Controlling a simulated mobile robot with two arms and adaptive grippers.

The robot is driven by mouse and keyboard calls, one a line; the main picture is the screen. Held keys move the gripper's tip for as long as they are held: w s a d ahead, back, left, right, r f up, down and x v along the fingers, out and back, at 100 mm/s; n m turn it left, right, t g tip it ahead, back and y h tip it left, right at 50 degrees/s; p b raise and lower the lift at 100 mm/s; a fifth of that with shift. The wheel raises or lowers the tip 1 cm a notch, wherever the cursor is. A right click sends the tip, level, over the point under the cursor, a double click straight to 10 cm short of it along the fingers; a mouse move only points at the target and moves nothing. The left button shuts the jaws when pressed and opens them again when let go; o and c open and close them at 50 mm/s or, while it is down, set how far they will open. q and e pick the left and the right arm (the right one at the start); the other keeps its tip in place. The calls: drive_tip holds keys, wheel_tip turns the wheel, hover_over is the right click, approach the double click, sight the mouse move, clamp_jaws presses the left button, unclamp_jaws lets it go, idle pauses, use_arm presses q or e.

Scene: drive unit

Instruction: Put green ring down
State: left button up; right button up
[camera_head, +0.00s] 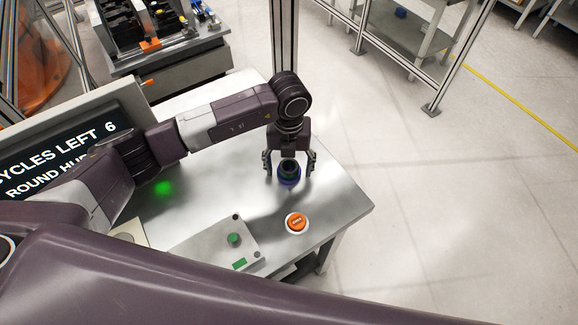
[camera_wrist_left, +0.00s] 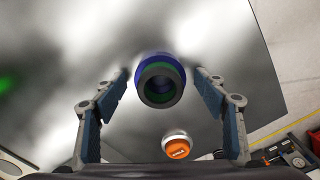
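My left gripper (camera_head: 289,160) is above the metal table (camera_head: 335,205), pointing down, its fingers spread. In the left wrist view its fingers (camera_wrist_left: 163,88) stand on either side of a small round stack, with a visible gap on both sides. The stack shows a blue ring (camera_wrist_left: 152,62) low down and a dark grey round part (camera_wrist_left: 160,102) nearest the camera. A thin green band (camera_wrist_left: 145,78) shows between them; I take it for the green ring. In the head view the blue ring (camera_head: 289,183) is seen below the dark part. My right gripper is not in view.
An orange-topped button (camera_head: 297,222) is on the table in front of the stack. A metal plate with a green knob (camera_head: 234,239) lies to its left. A screen (camera_head: 70,150) stands at the left.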

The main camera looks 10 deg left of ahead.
use_arm(q)
drive_tip(key=shift+r, duration=0.45)
wheel_tip(320, 180, up, 12)
drive_tip(key=b, duration=0.3)
drive_tip(key=shift+f, duration=0.25)
drive_tip(key=shift+s+f, duration=0.1)
